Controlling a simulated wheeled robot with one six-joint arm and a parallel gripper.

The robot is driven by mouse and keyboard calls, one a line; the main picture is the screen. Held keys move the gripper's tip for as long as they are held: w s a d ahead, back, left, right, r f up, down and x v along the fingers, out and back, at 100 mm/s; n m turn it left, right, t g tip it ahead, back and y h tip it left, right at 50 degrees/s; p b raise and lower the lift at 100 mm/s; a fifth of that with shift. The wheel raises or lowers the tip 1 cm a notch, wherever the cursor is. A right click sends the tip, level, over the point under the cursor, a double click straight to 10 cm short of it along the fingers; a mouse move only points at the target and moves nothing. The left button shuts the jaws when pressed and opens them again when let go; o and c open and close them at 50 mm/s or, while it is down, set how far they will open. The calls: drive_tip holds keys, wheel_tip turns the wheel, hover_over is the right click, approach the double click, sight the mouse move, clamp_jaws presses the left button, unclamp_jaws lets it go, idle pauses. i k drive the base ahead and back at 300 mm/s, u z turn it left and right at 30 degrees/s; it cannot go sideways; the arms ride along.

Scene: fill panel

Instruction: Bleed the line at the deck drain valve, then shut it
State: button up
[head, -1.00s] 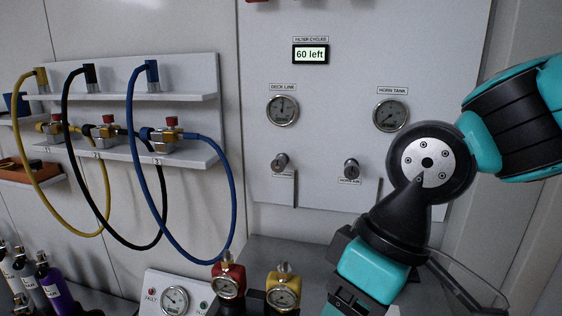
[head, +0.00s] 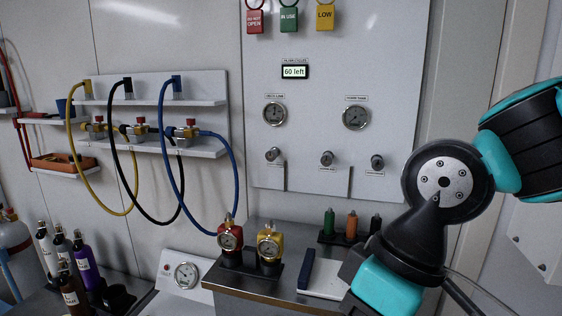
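The white panel (head: 310,75) stands ahead with a deck line gauge (head: 275,113) and a horn tank gauge (head: 356,116). Below them are three metal knobs: a left knob (head: 272,155), a middle knob (head: 326,158) and a right knob (head: 376,161). Their labels are too small to read, so I cannot tell which is the deck drain valve. The counter display (head: 295,72) reads "60 left". My gripper (head: 352,275) is low at the right, below the panel and apart from the knobs. Its fingertips do not show clearly.
Red, green and yellow tags (head: 289,19) hang at the panel's top. Yellow, black and blue hoses (head: 167,150) loop from shelves at left. Red and yellow gauged regulators (head: 230,240), a notebook (head: 323,275) and small bottles (head: 351,225) stand on the bench (head: 262,300) under the panel.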

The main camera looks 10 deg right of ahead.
sight(270, 156)
drive_tip(key=z, duration=1.75)
drive_tip(key=k, duration=1.1)
drive_tip(key=u, duration=1.35)
drive_tip(key=i, duration=1)
